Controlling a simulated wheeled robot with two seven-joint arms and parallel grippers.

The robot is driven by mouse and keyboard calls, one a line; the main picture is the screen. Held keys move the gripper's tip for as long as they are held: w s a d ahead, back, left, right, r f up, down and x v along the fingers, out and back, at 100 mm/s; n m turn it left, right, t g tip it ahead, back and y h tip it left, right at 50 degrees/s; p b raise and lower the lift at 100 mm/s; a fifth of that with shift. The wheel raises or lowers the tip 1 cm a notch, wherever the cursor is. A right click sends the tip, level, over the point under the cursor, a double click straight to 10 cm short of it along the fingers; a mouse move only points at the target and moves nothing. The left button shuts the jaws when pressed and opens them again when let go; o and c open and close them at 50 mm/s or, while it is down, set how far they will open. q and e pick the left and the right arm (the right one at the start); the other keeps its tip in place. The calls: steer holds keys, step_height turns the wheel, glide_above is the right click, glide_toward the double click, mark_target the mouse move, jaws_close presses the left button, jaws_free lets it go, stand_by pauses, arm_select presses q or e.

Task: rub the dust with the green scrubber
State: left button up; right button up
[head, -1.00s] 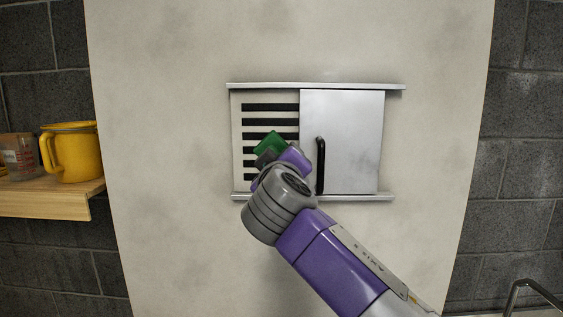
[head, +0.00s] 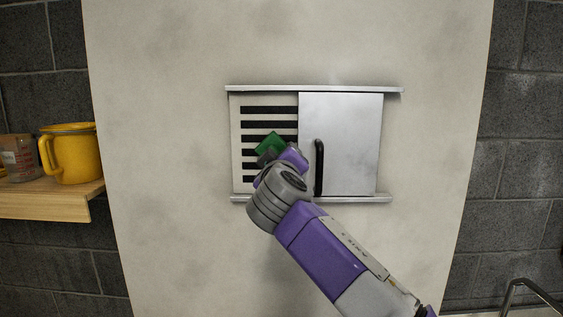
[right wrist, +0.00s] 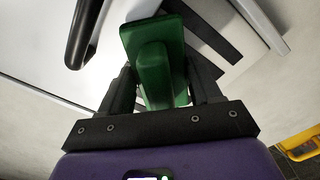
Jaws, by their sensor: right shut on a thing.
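The green scrubber (head: 271,144) is in front of the slotted vent (head: 247,128) in the head view. My right gripper (right wrist: 160,90) is shut on the scrubber, with its dark fingers on both sides of it in the right wrist view (right wrist: 158,60). My wrist hides part of the lower slats. I cannot tell whether the scrubber touches the vent. No separate dust patch is distinct on the vent; grey smudges show on the pale panel (head: 170,140) around it. My left gripper is not in view.
A sliding metal door (head: 345,125) with a black handle (head: 319,167) covers the right of the opening, close to my right wrist. Metal rails run above and below. A wooden shelf (head: 50,203) at left holds a yellow mug (head: 75,153) and a clear cup (head: 19,158).

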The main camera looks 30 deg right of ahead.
steer(key=shift+w+d, duration=0.15)
steer(key=shift+w, duration=0.05)
steer(key=shift+d, duration=0.1)
steer(key=s+d, duration=0.2)
steer(key=d, duration=0.1)
steer(key=shift+d, duration=0.1)
stand_by(0.6)
steer(key=shift+w+a+r, duration=0.1)
steer(key=shift+w+a, duration=0.45)
steer(key=shift+a, duration=0.3)
steer(key=shift+w+a, duration=0.5)
steer(key=shift+a, duration=0.35)
steer(key=shift+r, duration=0.2)
steer(key=shift+d, duration=0.1)
